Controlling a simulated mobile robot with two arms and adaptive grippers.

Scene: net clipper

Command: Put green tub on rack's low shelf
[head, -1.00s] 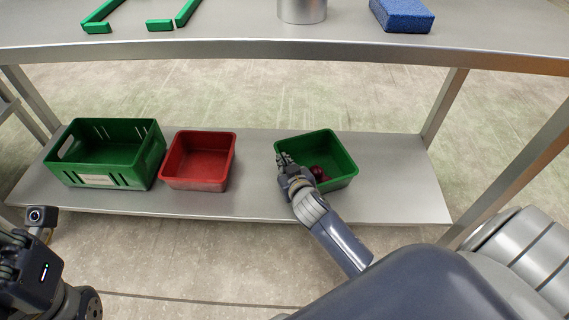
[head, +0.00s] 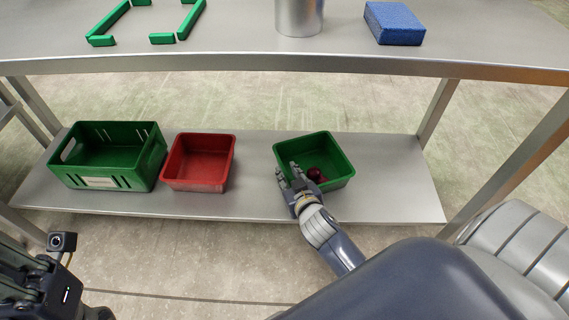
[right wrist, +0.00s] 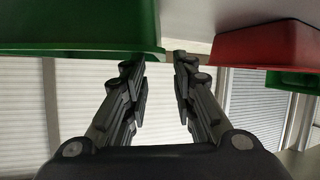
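The green tub (head: 335,154) stands upright on the rack's low shelf (head: 400,175), at its right part, with a dark red round item (head: 314,174) in it. My right gripper (head: 285,171) is at the tub's front left corner, its fingers apart. In the right wrist view the two fingers (right wrist: 160,58) are apart with nothing between them. There the green tub (right wrist: 80,25) lies left of the fingers, close to the left fingertip; I cannot tell if they touch. My left gripper (head: 25,275) is at the lower left, partly cut off, its opening unclear.
A red tub (head: 200,182) and a green slotted crate (head: 110,180) stand on the low shelf to the left. The red tub (right wrist: 265,48) also shows in the right wrist view. The upper shelf (head: 230,55) holds green bars, a metal cylinder (head: 299,15) and a blue block (head: 394,24).

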